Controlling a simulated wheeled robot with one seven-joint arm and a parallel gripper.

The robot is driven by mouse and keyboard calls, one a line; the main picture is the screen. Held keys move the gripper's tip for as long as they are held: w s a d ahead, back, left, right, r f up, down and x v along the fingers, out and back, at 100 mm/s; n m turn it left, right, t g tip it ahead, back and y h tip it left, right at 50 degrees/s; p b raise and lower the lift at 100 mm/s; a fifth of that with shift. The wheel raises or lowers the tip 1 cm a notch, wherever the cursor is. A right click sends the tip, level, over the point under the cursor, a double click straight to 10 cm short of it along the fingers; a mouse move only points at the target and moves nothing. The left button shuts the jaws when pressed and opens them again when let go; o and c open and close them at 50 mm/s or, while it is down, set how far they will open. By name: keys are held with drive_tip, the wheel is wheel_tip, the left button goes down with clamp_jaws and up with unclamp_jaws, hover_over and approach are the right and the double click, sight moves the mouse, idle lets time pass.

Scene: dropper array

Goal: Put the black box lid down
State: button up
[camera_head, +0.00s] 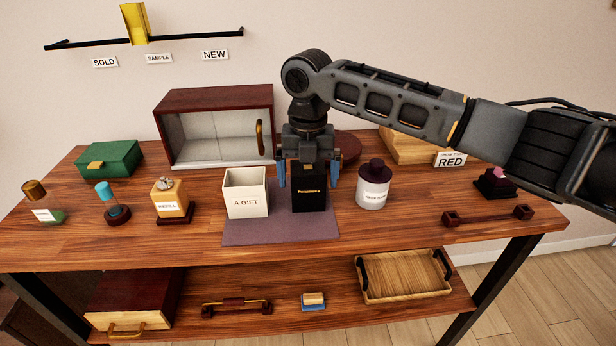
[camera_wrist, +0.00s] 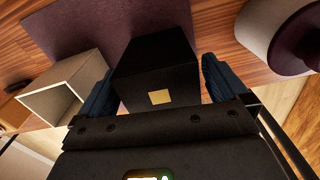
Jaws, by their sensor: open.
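A black box (camera_head: 309,198) with small gold lettering stands upright on a purple mat (camera_head: 262,232), right of an open white box marked "A GIFT" (camera_head: 247,205). My gripper (camera_head: 308,180) points down over the black box, its blue fingers open on either side of the upper part. In the wrist view, the black box (camera_wrist: 155,62) shows a small gold square on its top, between my spread fingers (camera_wrist: 157,80). I cannot make out a seam between lid and box, nor whether the fingers touch the sides. The white box (camera_wrist: 62,93) is also in the wrist view.
A white jar with a dark lid (camera_head: 373,188) stands close on the right. An orange bottle (camera_head: 170,200) is to the left. The tabletop between the bottle and the green box (camera_head: 110,160) is partly clear.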

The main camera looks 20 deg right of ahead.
wheel_tip(320, 180, up, 12)
drive_tip(key=shift+f+b, duration=0.25)
drive_tip(key=shift+b, duration=0.15)
